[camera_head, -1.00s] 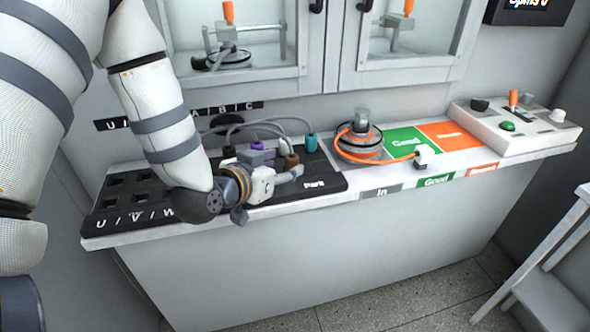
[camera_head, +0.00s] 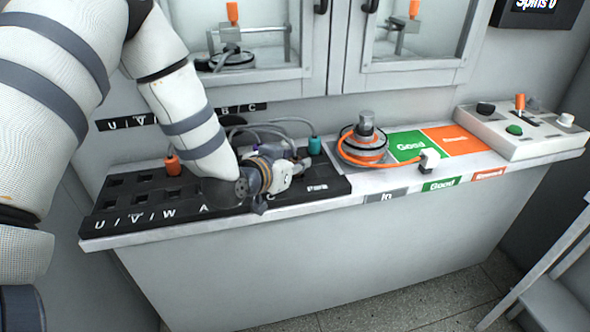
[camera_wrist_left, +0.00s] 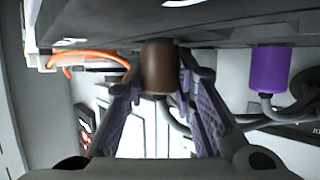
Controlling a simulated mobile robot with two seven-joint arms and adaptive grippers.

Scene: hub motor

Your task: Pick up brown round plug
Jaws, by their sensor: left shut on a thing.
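The brown round plug (camera_wrist_left: 158,68) is in the middle of the left wrist view, between the two fingers, with its upper end at the dark board's edge. My left gripper (camera_wrist_left: 160,92) is shut on it. In the head view my left gripper (camera_head: 296,170) is at the right part of the black board (camera_head: 330,187), and the brown plug is hidden there behind the gripper and arm. I cannot tell whether the plug is clear of the board. My right gripper is not in view.
A purple plug (camera_wrist_left: 270,68) with a grey cable is beside the brown one. A teal plug (camera_head: 314,145) stands close to the gripper, an orange plug (camera_head: 172,163) further left. The hub motor (camera_head: 364,142) with an orange cable and a control box (camera_head: 515,130) are to the right.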

